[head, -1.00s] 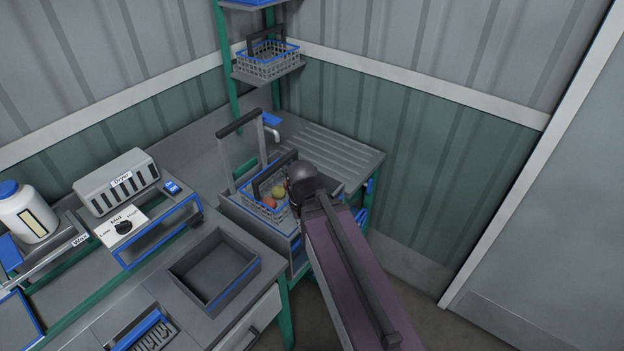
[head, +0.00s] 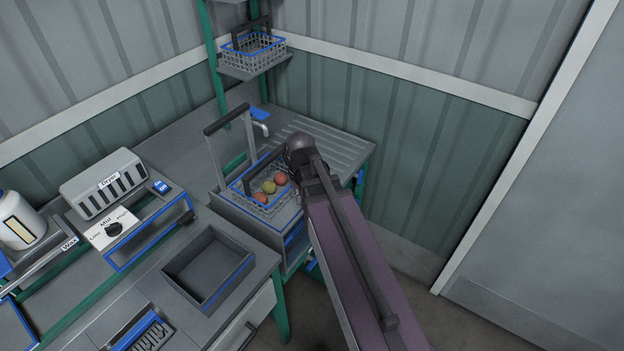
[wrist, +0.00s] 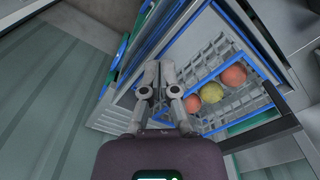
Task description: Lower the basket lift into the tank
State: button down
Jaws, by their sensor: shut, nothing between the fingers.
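The basket lift is a tall grey frame with a dark top bar (head: 228,119), standing up at the tank. A grey wire basket with a blue rim (head: 236,188) sits on it at the tank's top and holds red and yellow-green tomatoes (head: 269,187). The tank (head: 238,212) is a grey box set in the bench. In the wrist view the basket mesh (wrist: 206,62) and tomatoes (wrist: 211,93) lie right of my gripper (wrist: 161,66). Its fingers are together and empty, beside the basket. In the head view my wrist hides the fingers.
A ribbed drainboard (head: 325,150) and a tap (head: 260,122) lie behind the tank. An empty grey tray (head: 205,268) stands in front of it. A dryer (head: 104,184) is at left. Another basket (head: 252,50) sits on a shelf above. Open floor lies at right.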

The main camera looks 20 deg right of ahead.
jog(key=w+d+r+m+p, duration=0.1)
jog(key=w+d+m, duration=0.3)
jog(key=w, duration=0.3)
jog(key=w+d+r+m+p, duration=0.1)
jog(key=w+d+r+m, duration=0.1)
jog(key=w+d, duration=0.3)
jog(key=w+m, duration=0.1)
jog(key=w, duration=0.2)
jog(key=shift+m+p, duration=0.35)
jog(key=shift+m, duration=0.05)
jog(key=shift+f, duration=0.15)
notch_tip(320, 180, down, 14)
jog(key=b, duration=1.4)
jog(key=shift+r, duration=0.25)
jog(key=shift+f, duration=0.1)
notch_tip(320, 180, down, 14)
jog(key=b, duration=1.4)
jog(key=shift+f, duration=0.15)
